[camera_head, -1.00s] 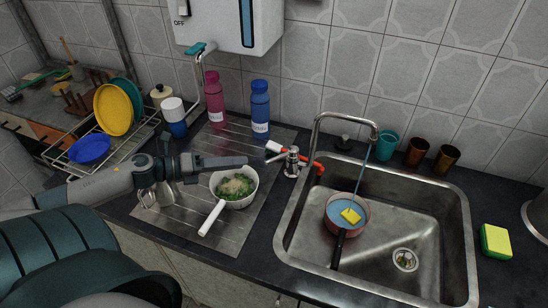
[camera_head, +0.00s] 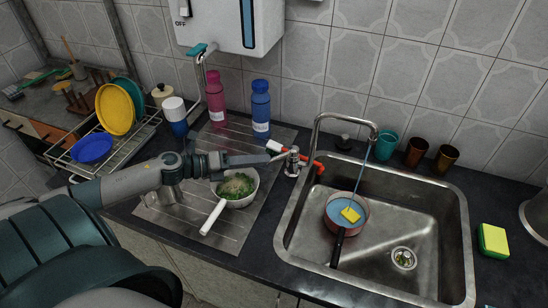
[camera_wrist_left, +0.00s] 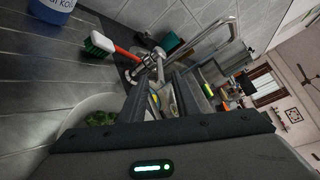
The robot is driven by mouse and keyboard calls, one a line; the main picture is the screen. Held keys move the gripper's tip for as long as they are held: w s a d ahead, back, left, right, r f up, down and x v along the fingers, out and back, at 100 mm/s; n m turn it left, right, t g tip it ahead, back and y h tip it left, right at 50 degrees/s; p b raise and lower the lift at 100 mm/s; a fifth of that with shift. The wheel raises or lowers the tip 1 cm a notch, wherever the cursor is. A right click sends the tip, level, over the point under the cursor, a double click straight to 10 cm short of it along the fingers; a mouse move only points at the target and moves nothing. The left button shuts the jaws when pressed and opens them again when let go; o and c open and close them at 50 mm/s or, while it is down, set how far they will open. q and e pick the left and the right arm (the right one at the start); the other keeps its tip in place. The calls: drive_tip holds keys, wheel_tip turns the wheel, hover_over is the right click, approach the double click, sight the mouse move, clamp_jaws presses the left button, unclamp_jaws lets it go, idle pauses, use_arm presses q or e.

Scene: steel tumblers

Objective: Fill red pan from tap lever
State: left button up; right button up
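The red pan (camera_head: 330,212) sits in the sink under the tap spout, with its dark handle towards the front edge. It holds blue water and a small yellow item (camera_head: 350,215). A thin blue stream (camera_head: 362,178) runs from the spout (camera_head: 373,128) into it. The tap lever (camera_head: 293,152) stands at the tap's base, left of the sink; it also shows in the left wrist view (camera_wrist_left: 147,66). My left gripper (camera_head: 267,158) is just left of the lever, apparently just short of it. In the left wrist view its fingers (camera_wrist_left: 163,92) are apart with nothing gripped. My right gripper is out of view.
A white pan of greens (camera_head: 236,190) is close below my left gripper. A red-handled brush (camera_head: 277,148) lies beside the tap. Pink (camera_head: 215,98) and blue (camera_head: 260,108) bottles stand behind. Several cups line the back edge. The sink's right side is clear.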

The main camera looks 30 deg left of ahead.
sight(274, 158)
use_arm(q)
drive_tip(key=p+x, duration=0.1)
drive_tip(key=x, duration=0.2)
drive_tip(key=shift+w+d, duration=0.2)
drive_tip(key=shift+w, duration=0.1)
drive_tip(key=shift+x, duration=0.95)
drive_tip(key=shift+s+f, duration=0.1)
clamp_jaws()
